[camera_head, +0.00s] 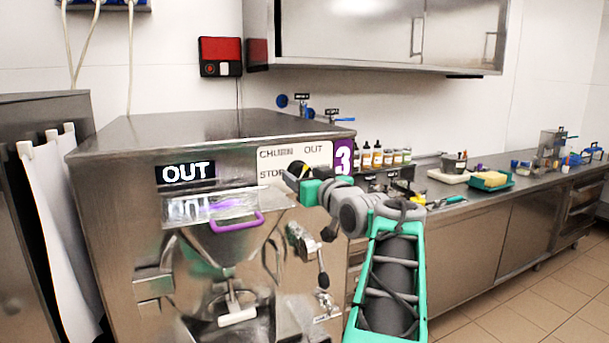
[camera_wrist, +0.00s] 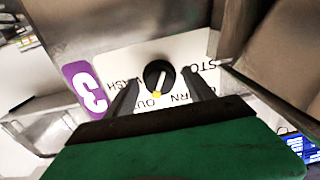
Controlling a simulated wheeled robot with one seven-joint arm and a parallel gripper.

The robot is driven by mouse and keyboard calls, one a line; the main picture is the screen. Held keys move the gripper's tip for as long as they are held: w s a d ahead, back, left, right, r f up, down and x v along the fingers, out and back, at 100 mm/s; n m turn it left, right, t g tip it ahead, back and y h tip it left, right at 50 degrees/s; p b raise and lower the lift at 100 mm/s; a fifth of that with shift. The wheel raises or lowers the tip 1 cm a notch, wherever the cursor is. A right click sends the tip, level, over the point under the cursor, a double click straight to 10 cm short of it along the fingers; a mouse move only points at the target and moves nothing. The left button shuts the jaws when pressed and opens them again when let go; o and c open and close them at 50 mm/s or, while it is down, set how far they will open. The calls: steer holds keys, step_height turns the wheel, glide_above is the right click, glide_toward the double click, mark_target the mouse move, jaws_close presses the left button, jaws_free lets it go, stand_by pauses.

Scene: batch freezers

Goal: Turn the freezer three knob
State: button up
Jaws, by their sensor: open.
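Freezer three (camera_head: 110,215) is the steel machine at the left, with a purple "3" tag (camera_head: 343,157) and an "OUT" display (camera_head: 187,172) on its front. In the wrist view its knob (camera_wrist: 158,74) is black and round, on a white label plate (camera_wrist: 110,60) seen upside down. The knob's light pointer mark faces the word OUT. My gripper (camera_wrist: 158,88) is open, its dark fingers on either side of the knob; I cannot tell whether they touch it.
A purple-handled hopper lid (camera_head: 237,222) and a steel spout lever (camera_head: 320,262) are on the machine's front, left of and below my arm. A counter (camera_head: 465,240) with bottles (camera_head: 378,157) and a green tray (camera_head: 490,182) runs to the right. The tiled floor (camera_head: 560,305) at right is clear.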

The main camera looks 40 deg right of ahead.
jaws_close()
stand_by(0.6)
steer(key=shift+f+b, duration=0.15)
steer(key=shift+b, duration=0.3)
